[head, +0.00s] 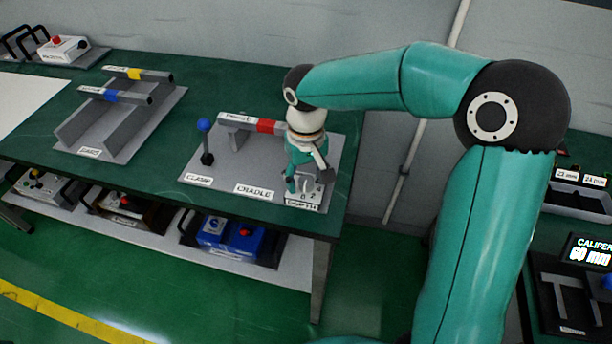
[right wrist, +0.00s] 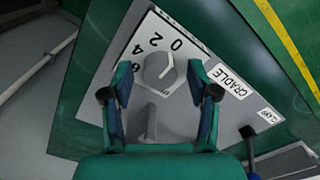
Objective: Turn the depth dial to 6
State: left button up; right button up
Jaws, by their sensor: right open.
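The depth dial is a grey round knob (right wrist: 159,72) on a white plate marked 0, 2, 4 and a partly covered figure that looks like 6. Its white pointer line points close to the 0. In the head view the dial's plate (head: 302,197) sits at the right end of the cradle base, and the knob is mostly hidden by my gripper. My right gripper (head: 305,180) comes down over it. In the right wrist view the right gripper (right wrist: 160,68) is open, one finger on each side of the knob; I cannot tell whether they touch it. My left gripper is not in view.
The cradle base (head: 222,168) carries a blue-knobbed clamp lever (head: 205,140) and a grey tube with a red band (head: 265,125) close behind my gripper. A rack (head: 85,140) with two tubes stands left. A caliper display (head: 590,250) is on the right table.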

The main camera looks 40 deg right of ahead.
grip_shut()
